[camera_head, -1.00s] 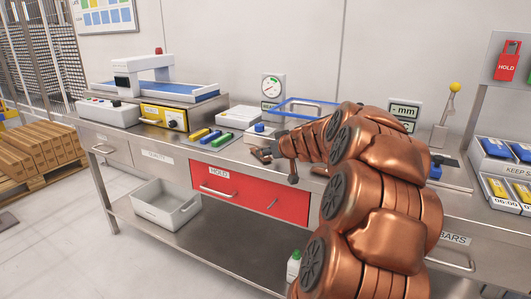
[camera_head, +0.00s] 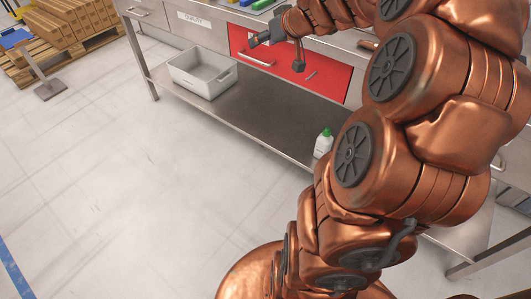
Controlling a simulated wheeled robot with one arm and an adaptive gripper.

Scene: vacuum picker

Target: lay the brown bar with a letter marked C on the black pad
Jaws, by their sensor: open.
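My gripper (camera_head: 276,54) hangs in front of the red drawer below the table top, its dark fingers spread apart. It is open and nothing shows between the fingers. The black pad is not in view; most of the table top is cut off by the upper frame edge or hidden by my arm.
The red drawer (camera_head: 318,88) has a metal handle. A grey bin (camera_head: 203,76) and a white bottle with a green cap (camera_head: 323,142) stand on the lower shelf (camera_head: 262,120). Pallet boxes (camera_head: 68,22) are at upper left. The floor (camera_head: 120,190) at left is open.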

